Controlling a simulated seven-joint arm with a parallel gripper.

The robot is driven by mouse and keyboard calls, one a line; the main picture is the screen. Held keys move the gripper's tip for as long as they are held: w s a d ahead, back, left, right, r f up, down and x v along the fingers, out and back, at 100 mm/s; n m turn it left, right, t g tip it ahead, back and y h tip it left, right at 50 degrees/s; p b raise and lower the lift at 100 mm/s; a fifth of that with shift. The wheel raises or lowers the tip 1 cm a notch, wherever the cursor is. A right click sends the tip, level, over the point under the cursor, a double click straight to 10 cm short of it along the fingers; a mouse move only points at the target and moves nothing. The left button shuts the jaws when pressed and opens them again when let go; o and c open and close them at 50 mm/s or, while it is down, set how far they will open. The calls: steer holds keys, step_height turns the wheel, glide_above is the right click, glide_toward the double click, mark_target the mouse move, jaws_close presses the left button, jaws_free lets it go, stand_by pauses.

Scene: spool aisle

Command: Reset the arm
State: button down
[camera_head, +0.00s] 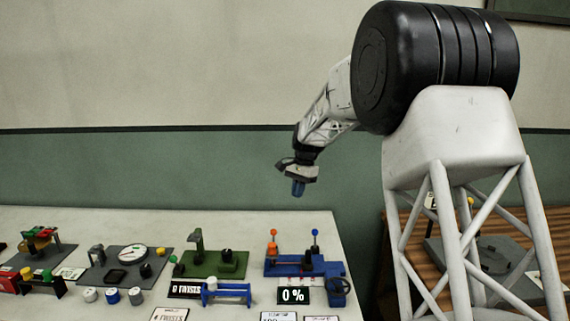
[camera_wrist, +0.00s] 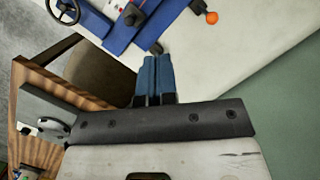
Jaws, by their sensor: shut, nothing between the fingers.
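My gripper (camera_head: 298,188) hangs in the air above the right end of the white table (camera_head: 120,217), in front of the green wall band. Its blue fingers are together with nothing between them. In the wrist view my gripper (camera_wrist: 155,62) also shows shut, its two fingers side by side. Nothing touches it. The upper arm slopes up to the right to my large black shoulder.
Below it stands a blue device (camera_head: 300,264) with orange and blue knobs and a handwheel. A green device (camera_head: 213,263), a grey plate with a dial (camera_head: 132,254) and several spools stand further left. A wooden table (camera_head: 400,222) is at right. The air around the gripper is clear.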

steer(key=s+d+r+n+t, duration=0.1)
steer(key=s+d+r, duration=0.2)
steer(key=s, duration=0.6)
steer(key=s+d+r+n, duration=0.1)
steer(key=s+d+r, duration=0.2)
steer(key=s, duration=0.6)
steer(key=s+d+r+n+t, duration=0.1)
steer(key=s+d+r+n, duration=0.15)
steer(key=s, duration=0.75)
steer(key=s+d+f+n, duration=0.1)
steer(key=s+d+f, duration=0.1)
steer(key=s, duration=0.7)
steer(key=s+d+f+n+t+h, duration=0.1)
steer(key=s+f, duration=0.1)
steer(key=s, duration=0.7)
steer(key=s+d+f+n+t+h, duration=0.1)
steer(key=s+d+f, duration=0.1)
steer(key=s, duration=0.8)
steer(key=shift+d, duration=0.35)
